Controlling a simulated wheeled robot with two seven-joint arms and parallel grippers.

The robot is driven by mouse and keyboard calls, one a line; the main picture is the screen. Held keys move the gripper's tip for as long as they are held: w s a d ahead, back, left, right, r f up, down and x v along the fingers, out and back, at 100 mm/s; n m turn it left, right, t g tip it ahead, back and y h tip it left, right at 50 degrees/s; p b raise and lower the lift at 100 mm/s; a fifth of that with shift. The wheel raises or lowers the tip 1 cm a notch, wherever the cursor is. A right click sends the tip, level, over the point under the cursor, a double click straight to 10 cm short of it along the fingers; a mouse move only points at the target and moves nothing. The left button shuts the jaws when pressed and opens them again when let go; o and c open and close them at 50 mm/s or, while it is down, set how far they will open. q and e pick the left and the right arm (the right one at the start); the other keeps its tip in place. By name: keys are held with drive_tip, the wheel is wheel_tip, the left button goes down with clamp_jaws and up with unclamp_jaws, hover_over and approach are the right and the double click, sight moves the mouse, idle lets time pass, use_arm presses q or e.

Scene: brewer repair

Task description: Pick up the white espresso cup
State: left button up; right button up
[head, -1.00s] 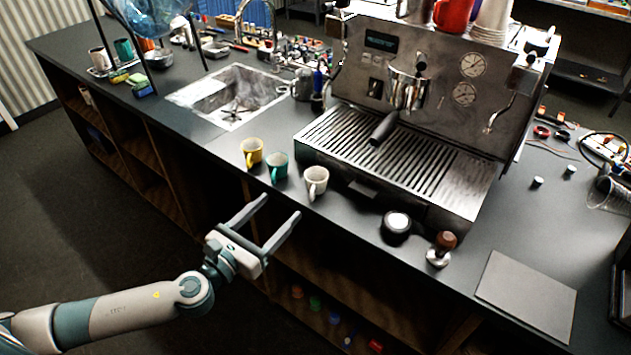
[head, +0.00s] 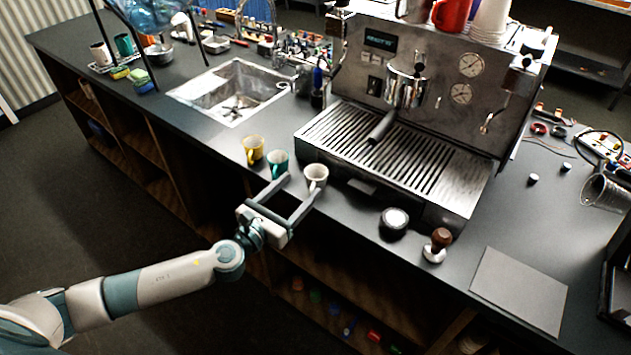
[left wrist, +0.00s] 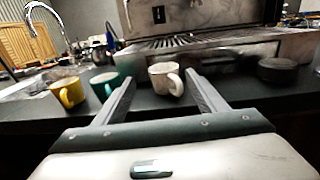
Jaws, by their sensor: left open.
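The white espresso cup (head: 316,175) stands upright near the counter's front edge, in front of the espresso machine. In the left wrist view the white cup (left wrist: 166,78) is ahead of the fingers, with its handle toward me. My left gripper (head: 302,181) is open and empty, its fingertips at the counter edge just short of the cup. In the left wrist view the open gripper (left wrist: 160,86) has one finger on each side of the cup's line, the right finger closer to the handle. My right gripper is not in view.
A teal cup (head: 278,163) stands just left of the white cup, near the left finger. A yellow cup (head: 252,149) is farther left. The espresso machine (head: 400,160) stands close behind. A black round item (head: 393,223) and a tamper (head: 437,245) are to the right.

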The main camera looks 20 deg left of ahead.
sight(310, 180)
use_arm(q)
drive_tip(key=p+x, duration=0.1)
drive_tip(key=x, duration=0.3)
drive_tip(key=shift+s+d+p, duration=0.1)
drive_tip(key=shift+d+p, duration=0.25)
drive_tip(key=shift+w+d+f, duration=0.1)
drive_tip(key=shift+w+d, duration=0.05)
drive_tip(key=shift+w, duration=0.3)
drive_tip(key=c, duration=1.1)
